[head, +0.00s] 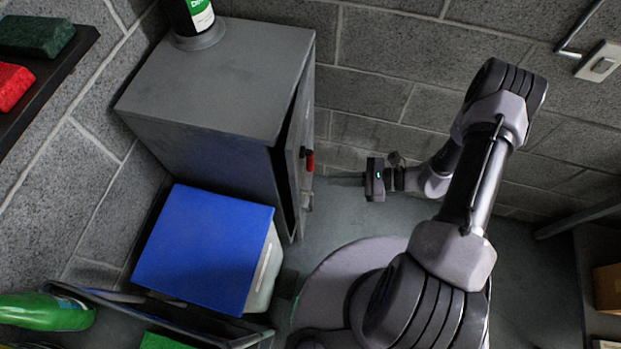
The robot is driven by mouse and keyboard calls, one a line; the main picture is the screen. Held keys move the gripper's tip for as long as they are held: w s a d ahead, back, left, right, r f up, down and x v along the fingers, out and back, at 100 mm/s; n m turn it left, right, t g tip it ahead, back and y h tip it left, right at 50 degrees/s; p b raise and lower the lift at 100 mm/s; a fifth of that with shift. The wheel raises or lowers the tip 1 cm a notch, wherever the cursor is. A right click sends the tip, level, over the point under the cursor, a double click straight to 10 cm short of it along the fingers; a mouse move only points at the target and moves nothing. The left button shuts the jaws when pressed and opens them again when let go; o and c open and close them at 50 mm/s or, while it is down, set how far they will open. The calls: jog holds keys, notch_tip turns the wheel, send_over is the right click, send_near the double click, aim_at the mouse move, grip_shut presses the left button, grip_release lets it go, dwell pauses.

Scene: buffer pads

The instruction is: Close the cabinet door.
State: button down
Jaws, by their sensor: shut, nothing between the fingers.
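The grey cabinet (215,75) stands against the block wall at the upper left. Its door (297,150) is on the right side and stands ajar, with a dark gap along its near edge. A red part (310,161) and a small metal fitting (308,201) are on the door's outer face. My gripper (345,179) is to the right of the door, pointing left towards it. It is shut and empty, with a visible space between it and the door. The cabinet's inside is mostly hidden.
A bottle (198,15) stands on the cabinet. A container with a blue lid (205,245) stands just in front of it. A cart (190,322) with a green bottle (45,311) is at lower left. A shelf (50,80) is at left.

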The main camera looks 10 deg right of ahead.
aim_at(299, 176)
jog(key=shift+r+b+x, duration=0.2)
jog(key=shift+b+x, duration=0.15)
jog(key=shift+x, duration=0.85)
jog(key=shift+r+b+x, duration=0.15)
jog(key=shift+b+x, duration=0.15)
jog(key=shift+x, duration=0.95)
jog(key=shift+r+b+x, duration=0.2)
jog(key=shift+b+x, duration=0.15)
jog(key=shift+x, duration=0.85)
jog(key=shift+a, duration=0.15)
jog(key=shift+a, duration=0.1)
jog(key=a, duration=0.3)
jog(key=shift+w+a, duration=0.3)
jog(key=shift+w, duration=0.1)
jog(key=shift+r, duration=0.1)
jog(key=shift+d, duration=0.15)
